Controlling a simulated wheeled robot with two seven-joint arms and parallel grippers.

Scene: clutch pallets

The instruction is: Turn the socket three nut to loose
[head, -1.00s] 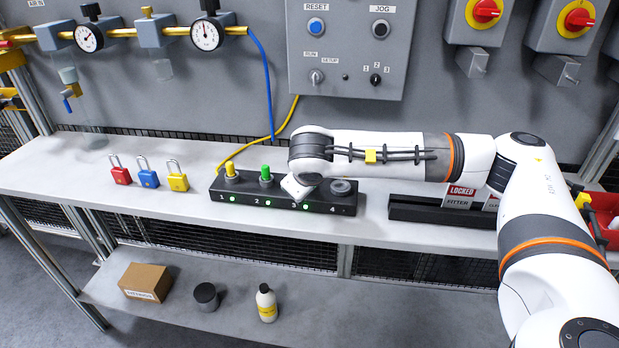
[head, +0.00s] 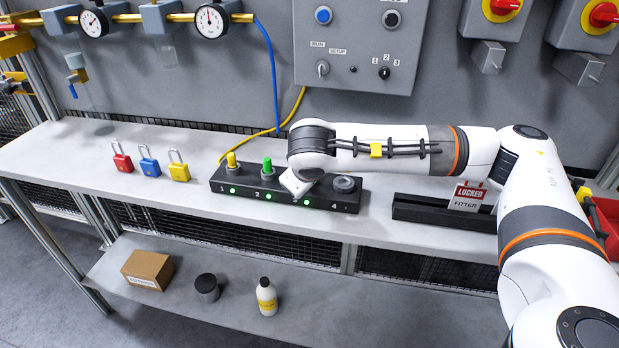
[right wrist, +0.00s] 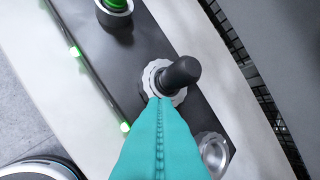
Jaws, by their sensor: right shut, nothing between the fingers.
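The black socket block (head: 330,205) lies on the bench, with a yellow plug (head: 231,162) at socket one and a green plug (head: 267,167) at socket two. Socket four (head: 344,184) is empty. In the head view my right wrist covers socket three. In the right wrist view a black plug (right wrist: 181,72) stands in socket three, with the pale ridged nut (right wrist: 152,78) around its base. My right gripper (right wrist: 160,103) has its teal fingers shut together and empty, tips right at the nut's near edge; I cannot tell whether they touch. My left gripper is out of view.
Red (head: 122,161), blue (head: 149,165) and yellow (head: 179,170) padlocks stand left of the block. A control panel (head: 357,45) is on the wall behind. The bench's left stretch is free.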

